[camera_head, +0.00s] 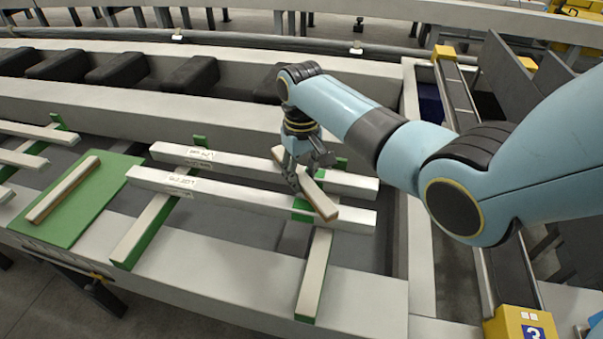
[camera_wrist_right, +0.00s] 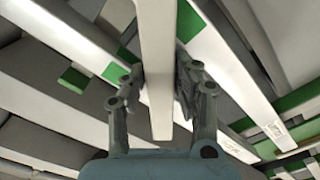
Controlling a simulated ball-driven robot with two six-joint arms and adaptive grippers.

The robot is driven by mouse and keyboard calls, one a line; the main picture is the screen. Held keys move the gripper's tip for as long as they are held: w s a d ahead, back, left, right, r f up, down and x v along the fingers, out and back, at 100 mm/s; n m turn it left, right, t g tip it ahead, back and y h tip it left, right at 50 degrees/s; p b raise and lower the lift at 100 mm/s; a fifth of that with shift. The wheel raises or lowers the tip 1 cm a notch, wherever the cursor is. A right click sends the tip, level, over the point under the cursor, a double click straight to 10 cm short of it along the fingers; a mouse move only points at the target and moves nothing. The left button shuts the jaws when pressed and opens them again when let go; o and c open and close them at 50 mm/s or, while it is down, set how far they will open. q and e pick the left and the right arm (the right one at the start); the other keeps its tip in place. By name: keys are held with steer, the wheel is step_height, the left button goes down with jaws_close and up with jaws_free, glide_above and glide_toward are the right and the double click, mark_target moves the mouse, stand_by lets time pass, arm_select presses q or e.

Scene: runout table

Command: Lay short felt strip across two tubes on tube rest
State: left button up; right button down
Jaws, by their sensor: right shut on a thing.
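A short felt strip (camera_head: 321,203), pale on top with a brown side, spans crosswise over two tubes near their right ends. It also shows in the right wrist view (camera_wrist_right: 157,35). My right gripper (camera_head: 309,172) is shut on the strip, its fingers on either side of it. I cannot tell whether the strip touches both tubes. The back tube (camera_head: 235,165) and front tube (camera_head: 240,200) are long, white and labelled, lying parallel on the tube rest (camera_head: 314,275) with its green-edged crossbars. The gripper hides the strip's middle. My left gripper is not in view.
A similar strip (camera_head: 62,190) lies on a green mat (camera_head: 98,207) at the left. More white bars (camera_head: 20,158) lie at the far left. Dark blocks (camera_head: 120,70) line a back channel. A yellow block (camera_head: 520,325) stands at the front right.

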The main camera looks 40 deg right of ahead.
mark_target(301, 177)
steer(key=shift+f, duration=0.55)
steer(key=c, duration=0.9)
jaws_free()
step_height(301, 177, up, 12)
steer(key=shift+r, duration=0.1)
steer(key=shift+s+a, duration=0.1)
